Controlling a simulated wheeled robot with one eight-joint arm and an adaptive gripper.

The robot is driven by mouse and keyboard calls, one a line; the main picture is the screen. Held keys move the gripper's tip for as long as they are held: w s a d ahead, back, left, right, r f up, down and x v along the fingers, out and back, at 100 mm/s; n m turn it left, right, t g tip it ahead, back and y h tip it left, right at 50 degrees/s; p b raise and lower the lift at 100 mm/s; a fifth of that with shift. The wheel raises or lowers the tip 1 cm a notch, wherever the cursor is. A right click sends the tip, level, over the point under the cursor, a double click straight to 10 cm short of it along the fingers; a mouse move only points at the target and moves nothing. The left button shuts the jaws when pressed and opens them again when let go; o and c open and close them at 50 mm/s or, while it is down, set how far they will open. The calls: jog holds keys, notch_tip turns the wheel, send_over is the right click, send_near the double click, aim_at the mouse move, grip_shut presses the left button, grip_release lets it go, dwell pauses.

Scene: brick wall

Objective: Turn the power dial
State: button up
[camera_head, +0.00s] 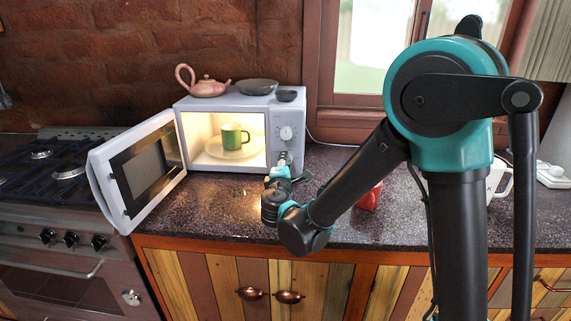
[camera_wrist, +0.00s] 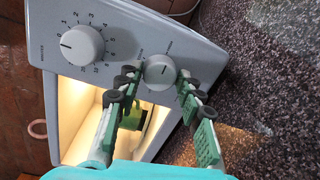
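A white microwave (camera_head: 197,115) stands on the counter with its door (camera_head: 137,168) swung open to the left. Its panel has two round grey dials. The upper dial (camera_head: 286,133) is ringed with numbers and also shows in the wrist view (camera_wrist: 82,45). The lower dial (camera_wrist: 160,71), which looks like the power dial, has a line mark pointing up and to the right. My gripper (camera_wrist: 157,77) is open, with one fingertip on each side of this lower dial; I cannot tell whether they touch it.
A green mug (camera_head: 231,135) stands on a plate inside the lit microwave. A pink teapot (camera_head: 203,82) and two dark bowls (camera_head: 257,86) sit on top. A red object (camera_head: 369,197) is partly behind my arm. A gas stove (camera_head: 60,175) is at the left.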

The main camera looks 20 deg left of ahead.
jog(key=o, duration=0.3)
jog(key=v, duration=1.2)
